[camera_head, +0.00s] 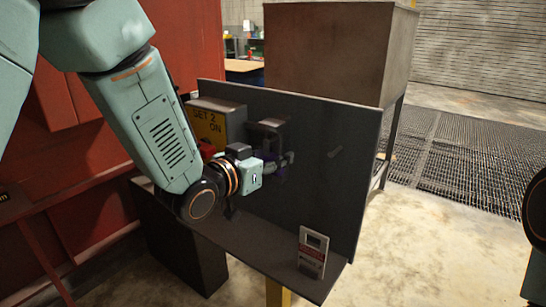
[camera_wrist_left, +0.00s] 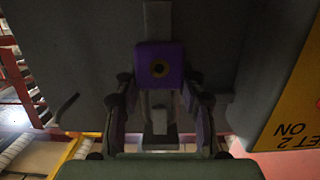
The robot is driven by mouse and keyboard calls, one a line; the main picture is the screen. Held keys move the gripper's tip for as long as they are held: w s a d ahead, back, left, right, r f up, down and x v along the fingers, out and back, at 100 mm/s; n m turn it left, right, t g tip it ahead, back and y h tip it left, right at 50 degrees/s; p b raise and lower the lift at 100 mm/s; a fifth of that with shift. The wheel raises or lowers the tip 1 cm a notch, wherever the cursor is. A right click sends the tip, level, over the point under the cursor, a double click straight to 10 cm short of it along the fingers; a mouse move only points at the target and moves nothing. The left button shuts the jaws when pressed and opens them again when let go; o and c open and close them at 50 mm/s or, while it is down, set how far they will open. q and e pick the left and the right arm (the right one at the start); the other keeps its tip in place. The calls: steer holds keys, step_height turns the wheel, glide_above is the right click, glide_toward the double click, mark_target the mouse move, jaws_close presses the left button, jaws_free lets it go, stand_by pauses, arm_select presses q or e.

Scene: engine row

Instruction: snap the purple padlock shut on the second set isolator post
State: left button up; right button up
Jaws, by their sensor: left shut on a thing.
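My left gripper (camera_head: 278,165) reaches in from the left to the dark upright panel and is shut on the purple padlock (camera_wrist_left: 159,66). In the left wrist view the padlock's purple body, with a brass-coloured ring in its face, sits between the two fingers (camera_wrist_left: 160,100). A grey upright piece (camera_wrist_left: 157,18) shows directly beyond it; whether the shackle is around it I cannot tell. In the head view a dark bracket-like post (camera_head: 268,127) stands just above the gripper, and the padlock is mostly hidden. The grey isolator box has a yellow SET 2 ON label (camera_head: 208,123).
A red cabinet is at left, a large brown box (camera_head: 330,50) behind. Open floor lies right.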

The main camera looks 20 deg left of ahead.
arm_select(q)
steer(key=shift+r+p, duration=1.05)
steer(key=shift+r, duration=0.25)
steer(key=shift+f, duration=0.3)
steer(key=shift+f+b, duration=0.3)
steer(key=shift+b, duration=0.15)
steer(key=o, duration=1.3)
steer(key=shift+v, duration=3.75)
